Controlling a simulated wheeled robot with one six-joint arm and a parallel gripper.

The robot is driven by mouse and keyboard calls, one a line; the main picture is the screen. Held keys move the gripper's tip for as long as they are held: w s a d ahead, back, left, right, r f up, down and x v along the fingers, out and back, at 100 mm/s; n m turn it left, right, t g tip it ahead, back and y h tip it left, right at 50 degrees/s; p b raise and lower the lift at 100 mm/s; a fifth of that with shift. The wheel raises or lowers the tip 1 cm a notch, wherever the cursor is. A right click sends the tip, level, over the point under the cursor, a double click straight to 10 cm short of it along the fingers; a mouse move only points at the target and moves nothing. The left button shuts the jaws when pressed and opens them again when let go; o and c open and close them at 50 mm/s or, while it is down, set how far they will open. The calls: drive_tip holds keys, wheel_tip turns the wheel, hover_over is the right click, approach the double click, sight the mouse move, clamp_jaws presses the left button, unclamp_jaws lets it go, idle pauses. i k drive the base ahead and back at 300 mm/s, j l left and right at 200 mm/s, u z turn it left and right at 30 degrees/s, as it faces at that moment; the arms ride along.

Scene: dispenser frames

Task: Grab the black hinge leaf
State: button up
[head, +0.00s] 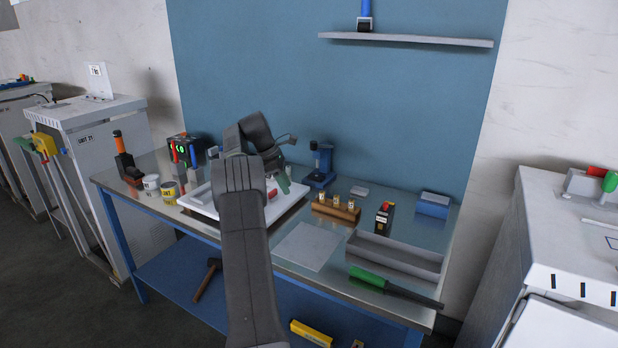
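I cannot make out a black hinge leaf in the head view. A white tray (201,203) lies on the bench, partly hidden behind my arm. A small red item (272,194) and a dark green item (283,182) show in or over the tray beside my arm. My arm reaches over the bench and bends down above the tray. My gripper (276,177) points down there, mostly hidden by my own wrist. Its fingers are too small and covered to tell whether they are open or hold anything.
On the bench are a wooden block (336,209) with several pieces, a grey open bin (394,257), a green-handled file (385,285), a blue press (321,165), and two tubs (169,189) at left. A flat grey plate (309,246) lies in front. A shelf (405,40) hangs above.

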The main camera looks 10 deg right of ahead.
sight(315, 176)
drive_tip(key=i+j+z, duration=0.3)
drive_tip(key=j, duration=0.3)
drive_tip(key=i+j+z, duration=0.15)
drive_tip(key=j, duration=0.2)
drive_tip(key=i+j+z, duration=0.1)
drive_tip(key=j, duration=0.25)
drive_tip(key=i+j+z, duration=0.15)
drive_tip(key=j, duration=0.25)
drive_tip(key=i+j+z, duration=0.15)
drive_tip(key=i, duration=0.2)
drive_tip(key=i+j+z, duration=0.1)
drive_tip(key=i, duration=0.3)
drive_tip(key=j, duration=0.1)
